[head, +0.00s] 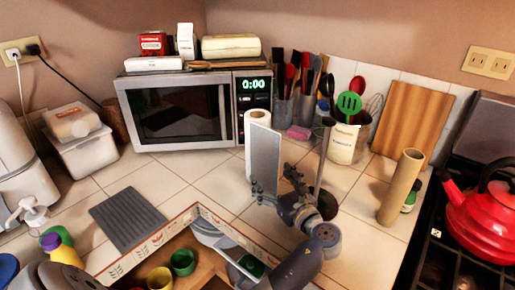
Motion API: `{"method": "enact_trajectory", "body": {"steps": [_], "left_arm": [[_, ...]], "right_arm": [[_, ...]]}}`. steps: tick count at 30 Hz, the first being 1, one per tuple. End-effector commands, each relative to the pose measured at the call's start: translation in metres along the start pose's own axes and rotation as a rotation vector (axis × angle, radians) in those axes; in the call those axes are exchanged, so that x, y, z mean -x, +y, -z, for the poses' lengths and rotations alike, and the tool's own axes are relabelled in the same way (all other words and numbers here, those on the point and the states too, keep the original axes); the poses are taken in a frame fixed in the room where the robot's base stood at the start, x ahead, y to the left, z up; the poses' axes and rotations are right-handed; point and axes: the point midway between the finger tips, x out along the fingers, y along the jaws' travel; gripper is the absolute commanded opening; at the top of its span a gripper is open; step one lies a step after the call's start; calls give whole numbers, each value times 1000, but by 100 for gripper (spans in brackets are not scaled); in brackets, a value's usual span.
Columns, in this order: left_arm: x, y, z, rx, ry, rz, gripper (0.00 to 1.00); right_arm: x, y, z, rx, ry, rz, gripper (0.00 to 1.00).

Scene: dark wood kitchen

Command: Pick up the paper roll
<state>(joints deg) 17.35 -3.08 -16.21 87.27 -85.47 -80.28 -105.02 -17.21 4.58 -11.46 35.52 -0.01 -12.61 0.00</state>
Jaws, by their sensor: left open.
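A brown cardboard-coloured paper roll (402,187) stands upright on the tiled counter at the right, near the stove. My right gripper is not in view.
A small green bottle (411,196) stands just behind and right of the brown roll. A red kettle (483,222) sits on the stove at the far right. A utensil crock (343,144) and cutting board (411,122) stand behind. Bare tiles lie left of the brown roll.

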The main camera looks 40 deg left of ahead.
Motion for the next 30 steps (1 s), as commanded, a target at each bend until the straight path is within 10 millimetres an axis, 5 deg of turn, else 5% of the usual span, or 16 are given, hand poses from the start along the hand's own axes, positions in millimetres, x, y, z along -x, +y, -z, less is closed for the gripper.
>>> {"method": "enact_trajectory", "body": {"steps": [13, 22, 28, 30], "left_arm": [[-57, -2, 2, 0, 1, 0, 83], [-63, -2, 3, 0, 2, 1, 83], [-62, -2, 3, 0, 2, 1, 40], [-62, -2, 4, 0, 2, 1, 34]], "right_arm": [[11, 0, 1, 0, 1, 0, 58], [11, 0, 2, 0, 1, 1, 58], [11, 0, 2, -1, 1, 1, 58], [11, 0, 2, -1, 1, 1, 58]]}}
